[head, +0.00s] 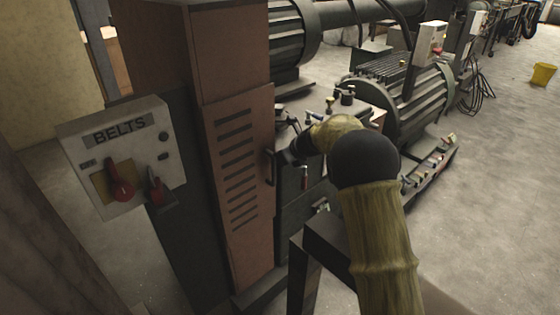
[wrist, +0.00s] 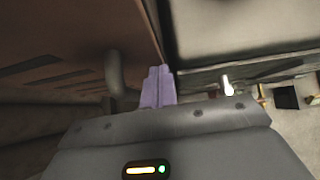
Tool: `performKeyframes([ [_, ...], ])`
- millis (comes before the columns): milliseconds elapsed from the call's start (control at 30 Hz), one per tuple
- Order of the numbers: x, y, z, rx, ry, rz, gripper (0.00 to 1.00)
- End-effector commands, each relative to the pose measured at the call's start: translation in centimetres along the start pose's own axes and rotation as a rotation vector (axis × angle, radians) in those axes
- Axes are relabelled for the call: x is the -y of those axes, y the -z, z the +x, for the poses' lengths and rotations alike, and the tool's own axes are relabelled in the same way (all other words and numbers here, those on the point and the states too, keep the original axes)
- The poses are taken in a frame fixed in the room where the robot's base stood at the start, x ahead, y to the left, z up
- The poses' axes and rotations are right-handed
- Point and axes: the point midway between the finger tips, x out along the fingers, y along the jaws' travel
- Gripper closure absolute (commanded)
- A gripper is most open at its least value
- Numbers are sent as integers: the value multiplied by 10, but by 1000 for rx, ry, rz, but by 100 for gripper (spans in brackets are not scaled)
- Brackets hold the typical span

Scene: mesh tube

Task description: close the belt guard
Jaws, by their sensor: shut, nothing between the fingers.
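The belt guard (head: 238,190) is a reddish-brown slotted door on the tall brown machine housing in the head view. It looks nearly in line with the housing; I cannot tell whether it is fully shut. Its dark bar handle (head: 270,168) is on the right edge. In the wrist view the guard (wrist: 75,35) fills the upper left, with the handle (wrist: 115,75) just left of my fingers. My gripper (wrist: 157,88) is shut and empty, its pale purple fingertips near the guard's edge. In the head view my gripper (head: 284,157) is dark, beside the handle, partly hidden by my arm.
A grey BELTS control box (head: 120,155) with red switches stands left of the guard. A large ribbed motor (head: 410,95) and machine fittings stand right and behind. A dark metal frame (head: 325,250) is at lower centre. The floor at right is clear, with a yellow bucket (head: 543,74) far off.

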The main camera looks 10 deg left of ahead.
Motion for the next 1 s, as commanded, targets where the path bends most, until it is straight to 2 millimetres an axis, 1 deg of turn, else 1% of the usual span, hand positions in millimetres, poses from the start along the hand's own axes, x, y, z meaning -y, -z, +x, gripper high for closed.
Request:
performKeyframes([
  [33, 1, 8, -2, -1, 1, 1, 100],
  [167, 3, 24, -16, -6, -1, 0, 100],
  [300, 5, 23, -48, -6, 1, 1, 100],
  [600, 1, 22, -103, -9, -4, -2, 100],
  [767, 0, 23, -117, -10, -6, -3, 100],
  [1000, 0, 23, -118, -12, -7, -3, 100],
])
